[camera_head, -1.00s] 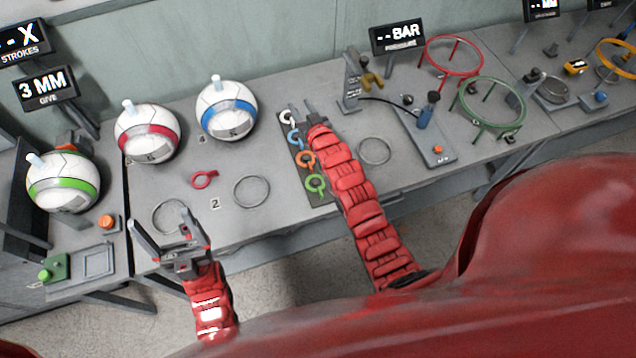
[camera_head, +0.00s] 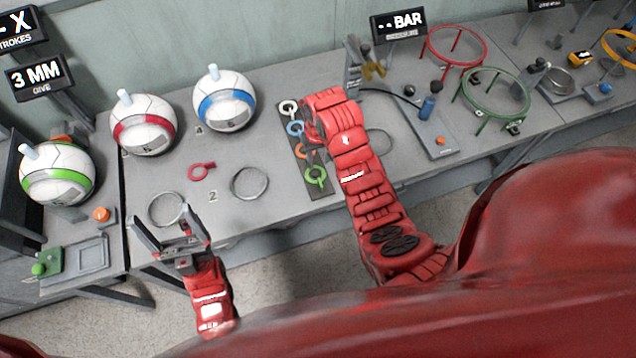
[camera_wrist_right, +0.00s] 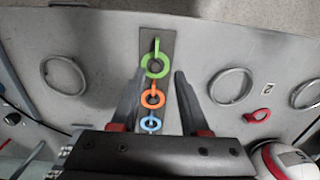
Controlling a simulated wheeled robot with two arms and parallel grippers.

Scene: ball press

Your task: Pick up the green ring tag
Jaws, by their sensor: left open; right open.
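The green ring tag (camera_head: 315,177) lies on a dark strip (camera_head: 322,190) at its near end, below the orange tag (camera_head: 304,153) and the blue tag (camera_head: 295,129). In the right wrist view the green ring tag (camera_wrist_right: 155,66) shows beyond my right gripper (camera_wrist_right: 153,82), whose two fingers are spread and empty. The orange ring (camera_wrist_right: 152,95) and blue ring (camera_wrist_right: 150,123) appear between those fingers. In the head view my right gripper's fingers are hidden behind its own arm. My left gripper (camera_head: 170,222) is open and empty near the table's front edge.
A white tag (camera_head: 288,107) lies at the strip's far end. A red ring tag (camera_head: 201,171) lies on the table to the left, with metal rings (camera_head: 249,183) nearby. A pump (camera_head: 428,107) stands to the right.

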